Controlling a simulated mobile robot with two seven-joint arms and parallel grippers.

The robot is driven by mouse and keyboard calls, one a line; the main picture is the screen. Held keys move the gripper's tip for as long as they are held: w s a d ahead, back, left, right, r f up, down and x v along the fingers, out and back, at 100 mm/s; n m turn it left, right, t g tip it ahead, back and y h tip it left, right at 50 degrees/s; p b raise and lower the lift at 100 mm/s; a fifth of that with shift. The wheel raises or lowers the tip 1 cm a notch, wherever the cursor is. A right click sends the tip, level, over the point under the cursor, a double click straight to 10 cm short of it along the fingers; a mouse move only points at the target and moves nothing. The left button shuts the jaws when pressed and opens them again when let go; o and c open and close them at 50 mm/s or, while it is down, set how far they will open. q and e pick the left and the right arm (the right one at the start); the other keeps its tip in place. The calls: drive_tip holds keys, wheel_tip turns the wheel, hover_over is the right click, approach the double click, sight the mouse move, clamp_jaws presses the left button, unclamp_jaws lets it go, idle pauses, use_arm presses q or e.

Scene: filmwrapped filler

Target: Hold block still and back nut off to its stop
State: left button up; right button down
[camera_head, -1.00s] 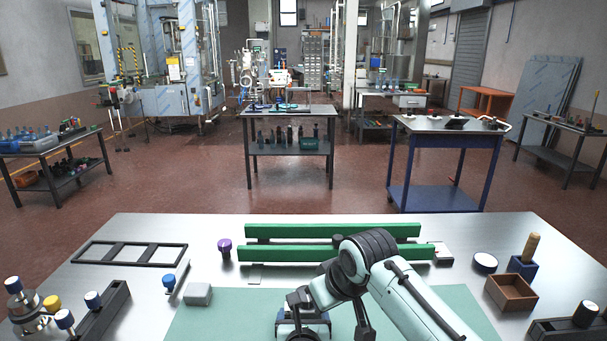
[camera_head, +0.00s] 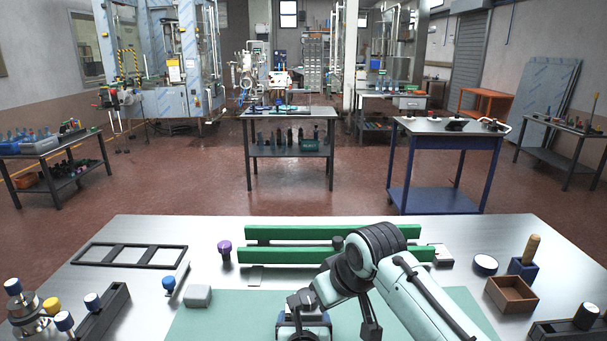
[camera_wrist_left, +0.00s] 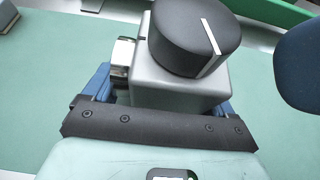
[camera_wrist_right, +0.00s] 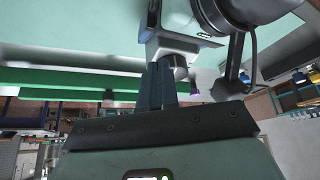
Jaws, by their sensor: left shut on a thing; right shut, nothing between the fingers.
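In the left wrist view a grey metal block (camera_wrist_left: 175,82) sits between the blue fingers of my left gripper (camera_wrist_left: 160,88), which is shut on it. A black round knob (camera_wrist_left: 195,38) with a white line tops the block. A small silver fitting (camera_wrist_left: 122,55) shows at its left side. I cannot tell which part is the nut. In the right wrist view my right gripper (camera_wrist_right: 162,65) is shut and empty, its blue fingertips close to a pale and silver part. Whether they touch it is unclear. In the head view my arm from the right hides most of the work spot.
Two green rails (camera_head: 270,253) lie behind the green mat (camera_head: 230,318). A light grey piece (camera_head: 198,296), a purple knob (camera_head: 224,248) and a black frame (camera_head: 130,255) are on the left. A brown box (camera_head: 511,294) and a blue stand (camera_head: 523,268) are on the right.

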wheel_tip(320, 180, up, 4)
drive_tip(key=shift+s+r, duration=0.1)
drive_tip(key=shift+r, duration=0.1)
idle(0.3)
use_arm(q)
drive_tip(key=o, duration=1.1)
drive_tip(key=shift+c, duration=0.2)
